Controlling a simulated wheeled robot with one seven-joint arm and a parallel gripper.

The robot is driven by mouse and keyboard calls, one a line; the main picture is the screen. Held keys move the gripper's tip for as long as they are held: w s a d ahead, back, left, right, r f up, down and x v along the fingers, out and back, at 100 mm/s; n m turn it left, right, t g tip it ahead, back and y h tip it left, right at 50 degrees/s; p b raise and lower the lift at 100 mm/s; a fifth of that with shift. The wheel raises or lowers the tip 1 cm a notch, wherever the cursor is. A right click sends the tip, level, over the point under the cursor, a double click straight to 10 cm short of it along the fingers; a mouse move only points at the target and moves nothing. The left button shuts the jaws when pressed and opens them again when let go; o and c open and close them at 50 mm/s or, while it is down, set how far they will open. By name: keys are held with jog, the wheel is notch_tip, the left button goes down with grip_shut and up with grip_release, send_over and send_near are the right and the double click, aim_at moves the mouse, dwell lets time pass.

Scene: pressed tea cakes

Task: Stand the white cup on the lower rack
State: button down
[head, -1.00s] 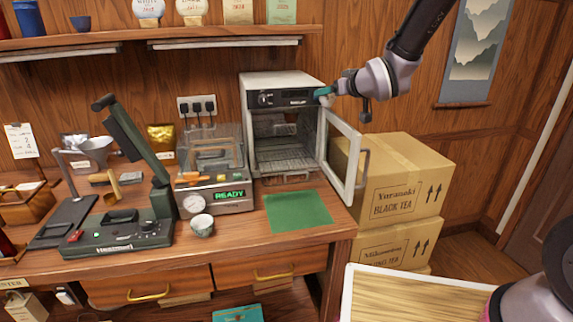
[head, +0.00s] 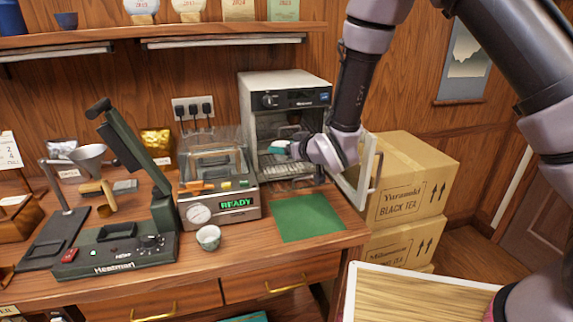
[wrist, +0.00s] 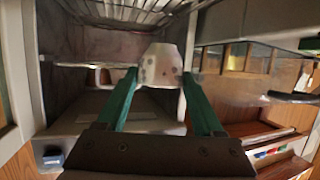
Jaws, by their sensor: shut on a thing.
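A white cup with dark spots (wrist: 163,58) is between the teal fingers of my gripper (wrist: 160,74) in the wrist view. The gripper is shut on it. The wrist view looks upside down, with the cup's narrow end towards the rack wires (wrist: 125,12) at the top. In the head view my gripper (head: 279,148) is at the open front of the white cabinet (head: 284,80), and I cannot make out the held cup. A lower rack (head: 288,169) shows in the cabinet below the gripper. Whether the cup touches it, I cannot tell.
The cabinet's glass door (head: 371,175) stands open at the right, close to my arm. A machine reading READY (head: 222,207) is left of the cabinet. Cardboard boxes (head: 412,180) stand at the right.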

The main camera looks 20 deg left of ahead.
jog(key=shift+f, duration=2.75)
jog(key=shift+f, duration=0.15)
grip_release()
jog(key=shift+r, duration=0.2)
jog(key=v, duration=1.2)
